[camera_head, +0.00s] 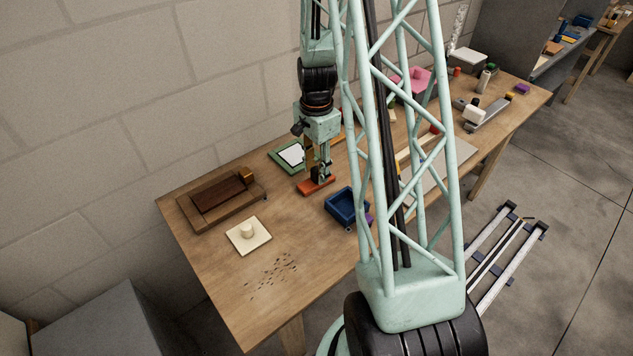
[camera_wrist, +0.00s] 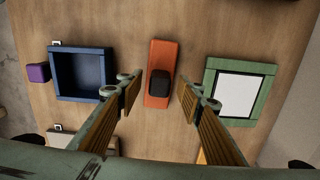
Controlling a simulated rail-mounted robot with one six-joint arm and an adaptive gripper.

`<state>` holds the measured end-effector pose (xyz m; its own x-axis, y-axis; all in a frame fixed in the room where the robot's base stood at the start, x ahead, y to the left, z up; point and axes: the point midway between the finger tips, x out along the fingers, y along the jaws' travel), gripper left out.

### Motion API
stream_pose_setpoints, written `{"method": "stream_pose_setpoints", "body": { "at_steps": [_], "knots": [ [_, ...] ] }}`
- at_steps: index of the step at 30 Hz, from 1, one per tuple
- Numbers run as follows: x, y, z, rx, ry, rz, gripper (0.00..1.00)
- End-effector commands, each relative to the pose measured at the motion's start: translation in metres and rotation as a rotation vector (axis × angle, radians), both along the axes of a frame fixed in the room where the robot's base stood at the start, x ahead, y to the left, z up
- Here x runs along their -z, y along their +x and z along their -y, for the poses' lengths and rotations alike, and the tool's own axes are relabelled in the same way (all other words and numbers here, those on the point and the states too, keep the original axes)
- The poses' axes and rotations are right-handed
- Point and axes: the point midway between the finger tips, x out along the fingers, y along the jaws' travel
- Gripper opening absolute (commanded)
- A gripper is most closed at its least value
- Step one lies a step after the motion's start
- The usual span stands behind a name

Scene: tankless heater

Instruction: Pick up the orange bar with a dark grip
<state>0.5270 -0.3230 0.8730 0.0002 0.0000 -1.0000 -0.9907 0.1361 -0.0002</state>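The orange bar (camera_wrist: 159,57) lies flat on the wooden table, with a dark grip (camera_wrist: 159,90) standing on its middle. In the head view the bar (camera_head: 307,189) lies below my gripper (camera_head: 317,178), which hides part of it and its grip. In the wrist view my gripper (camera_wrist: 160,95) is open, with one finger on each side of the dark grip. Gaps show between the grip and both fingertips. The fingers look close above the bar; whether they touch it I cannot tell.
In the wrist view a blue tray (camera_wrist: 106,75) lies left of the bar and a green-framed white panel (camera_wrist: 270,94) lies right of it. A purple block (camera_wrist: 38,72) sits beside the tray. A brown wooden box (camera_head: 184,207) and a cream knobbed plate (camera_head: 264,243) stand on the table (camera_head: 215,290).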

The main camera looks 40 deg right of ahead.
Motion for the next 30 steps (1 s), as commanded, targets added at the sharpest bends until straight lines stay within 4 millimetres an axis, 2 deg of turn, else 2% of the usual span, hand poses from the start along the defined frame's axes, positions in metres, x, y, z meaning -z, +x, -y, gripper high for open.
{"method": "stream_pose_setpoints", "body": {
  "at_steps": [7, 24, 30],
  "knots": [
    [0.0138, -0.0002, -0.0002, 0.000, 0.000, 0.000, 0.34],
    [0.0142, -0.0002, -0.0002, 0.000, 0.000, 0.000, 0.34],
    [0.0142, -0.0002, -0.0002, 0.000, 0.000, 0.000, 0.18]
  ]
}}
